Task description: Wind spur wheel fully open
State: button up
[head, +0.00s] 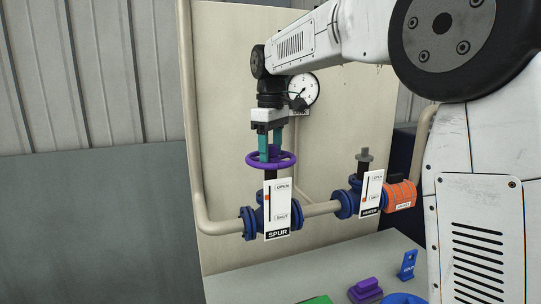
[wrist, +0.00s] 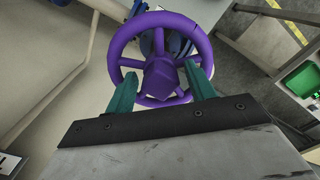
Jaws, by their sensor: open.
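The purple spur wheel (head: 284,160) sits on top of the blue spur valve (head: 247,222) in the head view. A white SPUR plate (head: 283,208) in front has OPEN at the top and SHUT at the bottom; its red marker (head: 266,198) stands between the two words. My gripper (head: 270,150) points down from above, its teal fingers at the wheel. In the wrist view the wheel (wrist: 122,45) fills the upper middle, and the open fingers of my gripper (wrist: 165,78) stand on either side of its hub, overlapping the near rim. I cannot tell whether they touch it.
To the right on the same pipe are a HEATER valve (head: 344,205) with its plate and an orange part (head: 400,196). A round gauge (head: 303,90) is behind my gripper. A beige panel (head: 225,100) stands behind. Purple, blue and green items lie on the bench (head: 260,285) below.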

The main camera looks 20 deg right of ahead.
jog(key=m, duration=0.9)
jog(key=c, duration=0.8)
jog(key=n, duration=0.2)
jog(key=shift+n, duration=0.4)
jog(key=n, duration=0.4)
jog(key=shift+n, duration=0.3)
jog(key=n, duration=0.7)
jog(key=shift+n, duration=0.3)
jog(key=n, duration=0.4)
jog(key=shift+n, duration=0.4)
